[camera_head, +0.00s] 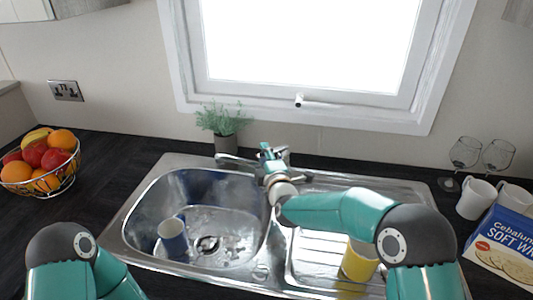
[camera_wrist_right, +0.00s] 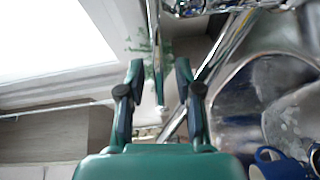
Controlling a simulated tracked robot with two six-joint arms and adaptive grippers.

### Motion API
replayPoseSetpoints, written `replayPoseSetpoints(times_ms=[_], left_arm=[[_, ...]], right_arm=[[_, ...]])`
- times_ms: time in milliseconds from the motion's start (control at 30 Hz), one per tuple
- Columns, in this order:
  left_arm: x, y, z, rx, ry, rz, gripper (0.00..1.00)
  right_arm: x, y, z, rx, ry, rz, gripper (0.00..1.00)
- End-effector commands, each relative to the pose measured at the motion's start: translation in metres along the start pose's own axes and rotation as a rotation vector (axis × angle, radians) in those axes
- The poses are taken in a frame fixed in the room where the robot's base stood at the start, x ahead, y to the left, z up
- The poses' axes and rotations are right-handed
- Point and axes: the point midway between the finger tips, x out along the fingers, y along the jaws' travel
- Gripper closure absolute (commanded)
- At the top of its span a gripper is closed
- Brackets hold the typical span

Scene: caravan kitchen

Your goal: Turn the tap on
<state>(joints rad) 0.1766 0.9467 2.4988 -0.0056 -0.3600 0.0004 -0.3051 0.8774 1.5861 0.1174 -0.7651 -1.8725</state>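The chrome tap (camera_head: 234,160) stands at the back of the steel sink, and part of it is hidden behind my right gripper and wrist. In the right wrist view, chrome parts of the tap (camera_wrist_right: 211,63) run diagonally beside the fingers. A thin chrome bar, which looks like a tap lever (camera_wrist_right: 156,50), lies in the gap between the fingertips. My right gripper (camera_head: 273,152) is at the tap; its fingers are apart in the right wrist view (camera_wrist_right: 160,68). I cannot tell whether a finger touches the bar. My left gripper is out of view.
The sink basin (camera_head: 145,215) holds a blue mug (camera_head: 173,237). A yellow mug (camera_head: 358,264) is on the drainer, under my right arm. A potted plant (camera_head: 226,140) stands behind the tap, below the window. A fruit bowl (camera_head: 70,180) is left; white mugs (camera_head: 475,200), glasses and a box (camera_head: 500,250) are right.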

Motion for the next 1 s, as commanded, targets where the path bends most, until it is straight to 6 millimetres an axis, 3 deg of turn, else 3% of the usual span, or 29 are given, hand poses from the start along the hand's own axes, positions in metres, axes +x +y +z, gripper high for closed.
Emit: replayPoseSetpoints(times_ms=[267, 467, 500, 1000], left_arm=[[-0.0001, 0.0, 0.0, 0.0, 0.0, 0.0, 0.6], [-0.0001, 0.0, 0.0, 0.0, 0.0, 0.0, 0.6], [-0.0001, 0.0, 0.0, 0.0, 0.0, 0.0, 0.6], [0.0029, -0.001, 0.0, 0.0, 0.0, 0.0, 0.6]], right_arm=[[0.0011, 0.0, 0.0, 0.0, 0.0, 0.0, 0.65], [0.0009, 0.0001, 0.0, 0.0, 0.0, 0.0, 0.99], [0.0009, 0.0, 0.0, 0.0, 0.0, 0.0, 1.0], [0.0011, 0.0061, 0.0019, 0.071, -0.001, -0.03, 1.0]])
